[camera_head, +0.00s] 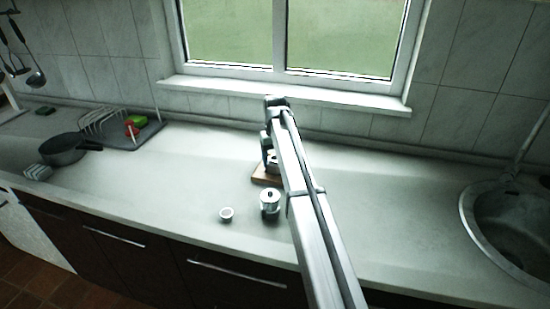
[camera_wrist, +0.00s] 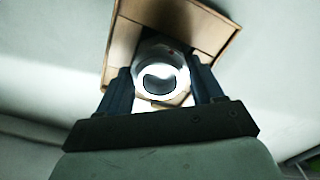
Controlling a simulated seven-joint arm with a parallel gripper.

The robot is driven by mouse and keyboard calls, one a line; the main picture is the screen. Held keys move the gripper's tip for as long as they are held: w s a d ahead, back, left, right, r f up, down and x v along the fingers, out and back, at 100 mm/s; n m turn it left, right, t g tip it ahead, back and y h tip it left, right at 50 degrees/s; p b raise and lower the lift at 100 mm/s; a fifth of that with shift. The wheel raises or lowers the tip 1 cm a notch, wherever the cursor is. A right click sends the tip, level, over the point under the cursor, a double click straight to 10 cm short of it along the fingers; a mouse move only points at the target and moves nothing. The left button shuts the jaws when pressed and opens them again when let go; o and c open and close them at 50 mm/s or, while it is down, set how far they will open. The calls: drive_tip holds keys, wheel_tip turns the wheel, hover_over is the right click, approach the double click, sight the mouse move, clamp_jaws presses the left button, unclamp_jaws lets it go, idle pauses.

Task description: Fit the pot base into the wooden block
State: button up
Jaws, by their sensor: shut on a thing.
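My gripper (camera_wrist: 158,100) is shut on the pot base (camera_wrist: 172,57), a shiny metal cylinder with a dark round opening, seen from above in the wrist view. The wooden block (camera_wrist: 216,36) lies beneath and around it in that view. In the head view the wooden block (camera_head: 262,180) sits on the counter, partly hidden by my arm. The pot base (camera_head: 271,167) shows there just above the block, mostly covered by my arm. I cannot tell whether it touches the block or is seated in it.
A lidded metal pot (camera_head: 270,203) and a small white cup (camera_head: 226,214) stand in front of the block. A dark pan (camera_head: 65,150) and a dish rack (camera_head: 104,122) are at the left, a sink (camera_head: 510,225) at the right. Counter between block and rack is clear.

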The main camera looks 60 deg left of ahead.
drive_tip(key=shift+f, duration=0.45)
idle(0.3)
drive_tip(key=o, duration=1.3)
drive_tip(key=shift+o, duration=0.2)
wheel_tip(320, 180, up, 14)
drive_tip(key=shift+f, duration=0.15)
